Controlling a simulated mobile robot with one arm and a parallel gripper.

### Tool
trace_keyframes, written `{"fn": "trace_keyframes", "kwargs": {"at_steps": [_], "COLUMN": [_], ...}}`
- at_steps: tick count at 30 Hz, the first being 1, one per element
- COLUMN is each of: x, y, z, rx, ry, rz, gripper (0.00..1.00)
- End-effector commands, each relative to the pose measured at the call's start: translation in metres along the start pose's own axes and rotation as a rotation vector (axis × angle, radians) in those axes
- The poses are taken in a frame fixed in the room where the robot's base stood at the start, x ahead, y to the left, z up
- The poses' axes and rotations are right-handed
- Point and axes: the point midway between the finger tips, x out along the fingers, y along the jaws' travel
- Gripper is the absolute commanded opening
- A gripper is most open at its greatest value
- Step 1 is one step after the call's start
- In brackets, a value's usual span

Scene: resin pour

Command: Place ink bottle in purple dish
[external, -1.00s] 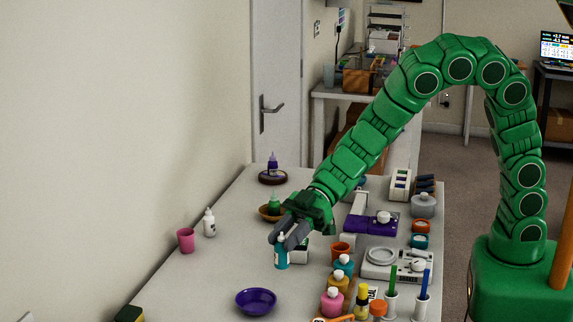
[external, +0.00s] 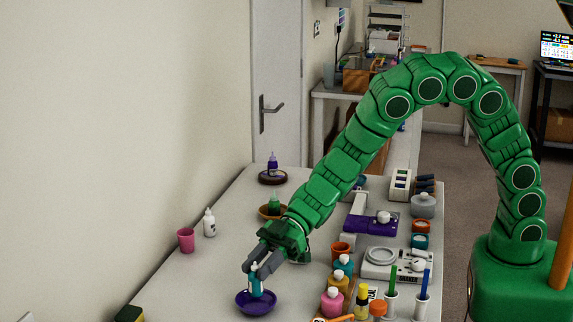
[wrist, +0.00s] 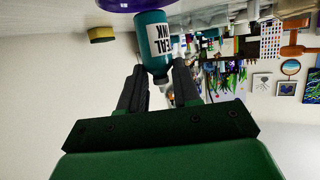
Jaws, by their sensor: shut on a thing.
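My gripper (external: 261,266) is shut on a teal ink bottle (external: 257,285) with a white tip. The bottle is upright, over the purple dish (external: 243,306) near the front of the table. Its lower end overlaps the dish in the external view; I cannot tell whether it touches the bottom. In the wrist view the bottle (wrist: 153,42) is between the two fingers (wrist: 156,80), its label partly readable. The purple dish (wrist: 125,4) shows at the top edge there, close to the bottle's base.
A pink cup (external: 186,240) and a white bottle (external: 209,223) stand to the left. Several jars, including a pink one (external: 332,301), stand to the right. A wooden dish (external: 266,212) with a green bottle is behind.

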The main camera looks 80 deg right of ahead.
Motion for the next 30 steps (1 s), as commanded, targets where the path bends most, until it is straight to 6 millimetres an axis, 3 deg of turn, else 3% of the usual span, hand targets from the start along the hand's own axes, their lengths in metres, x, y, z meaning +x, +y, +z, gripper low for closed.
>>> {"fn": "trace_keyframes", "kwargs": {"at_steps": [8, 20, 21, 26, 30], "x": [0.011, 0.013, 0.013, 0.013, 0.013], "y": [0.001, 0.001, 0.001, 0.001, 0.001], "z": [0.029, 0.032, 0.032, 0.032, 0.032], "rx": [0.002, 0.001, 0.001, 0.001, 0.001], "ry": [-0.003, -0.001, -0.001, -0.001, -0.001], "rz": [0.0, 0.0, 0.0, 0.0, 0.0], "gripper": [0.03, 0.03, 0.35, 0.57, 0.57]}}
